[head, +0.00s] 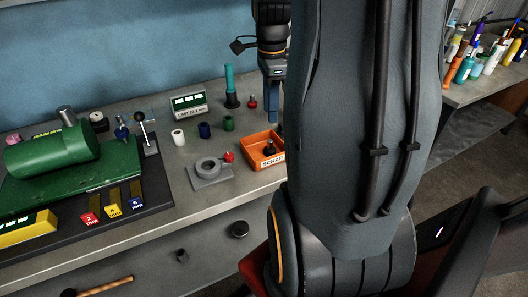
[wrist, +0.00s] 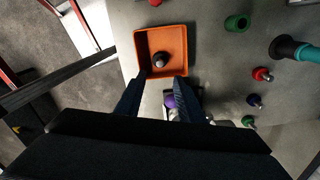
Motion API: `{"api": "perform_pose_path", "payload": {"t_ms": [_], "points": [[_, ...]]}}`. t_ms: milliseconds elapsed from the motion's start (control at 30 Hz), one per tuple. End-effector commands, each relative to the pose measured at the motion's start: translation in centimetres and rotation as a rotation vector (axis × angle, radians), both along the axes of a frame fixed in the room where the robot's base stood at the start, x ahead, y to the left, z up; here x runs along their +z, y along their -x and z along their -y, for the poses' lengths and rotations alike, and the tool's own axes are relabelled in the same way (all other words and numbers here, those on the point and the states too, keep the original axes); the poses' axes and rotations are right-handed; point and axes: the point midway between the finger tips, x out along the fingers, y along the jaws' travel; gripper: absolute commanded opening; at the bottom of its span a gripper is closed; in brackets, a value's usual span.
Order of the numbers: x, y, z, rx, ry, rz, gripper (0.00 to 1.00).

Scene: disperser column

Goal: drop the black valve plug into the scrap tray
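The orange scrap tray (head: 255,139) stands near the front edge of the bench; it also shows in the wrist view (wrist: 182,34). A black valve plug (head: 269,148) sits inside the tray; in the wrist view the plug (wrist: 160,59) lies in the tray's near part, apart from my fingers. My gripper (wrist: 160,80) is open, with its two fingers apart and nothing visibly held. In the head view my gripper (head: 273,115) is above the bench behind the tray, partly hidden by my arm.
A purple item (wrist: 170,100) shows below and between my fingers. Red plug (wrist: 262,74), green plug (wrist: 250,121) and green cylinder (wrist: 237,23) stand to the right. A teal-topped black column (head: 231,88) rises left of my gripper. A grey ring fixture (head: 208,170) sits left of the tray.

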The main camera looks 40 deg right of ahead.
Motion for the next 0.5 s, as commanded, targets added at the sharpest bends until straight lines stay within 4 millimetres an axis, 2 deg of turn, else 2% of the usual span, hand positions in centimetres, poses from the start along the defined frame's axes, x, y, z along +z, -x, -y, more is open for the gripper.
{"api": "perform_pose_path", "payload": {"t_ms": [100,233,500], "points": [[2.0,-0.1,0.1,0.0,0.002,0.004,0.35],[3.7,-0.1,0.0,0.0,0.001,0.002,0.35],[4.9,0.0,0.0,0.0,0.0,0.0,0.35]]}}
